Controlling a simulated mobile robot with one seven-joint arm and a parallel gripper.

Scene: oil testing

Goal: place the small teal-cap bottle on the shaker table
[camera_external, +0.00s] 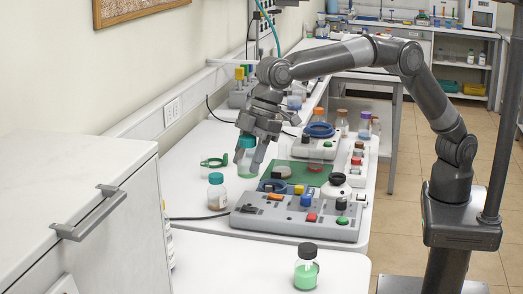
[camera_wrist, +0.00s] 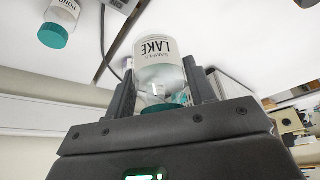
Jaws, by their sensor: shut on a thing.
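My gripper (camera_external: 249,160) is shut on a teal-cap bottle (camera_external: 246,169), held upright above the white bench. In the wrist view this bottle (camera_wrist: 160,62) shows a label reading "SAMPLE LAKE", with its teal cap toward my palm and a finger on each side. A second teal-cap bottle (camera_external: 216,194) stands on the bench below and left of my gripper; in the wrist view it (camera_wrist: 58,22) is labelled "POND". I cannot tell for sure which unit is the shaker table; a flat green plate (camera_external: 316,179) lies right of my gripper.
A grey unit (camera_external: 285,222) with coloured knobs stands in front of the green plate. A black-cap bottle with green liquid (camera_external: 306,272) stands nearest the camera.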

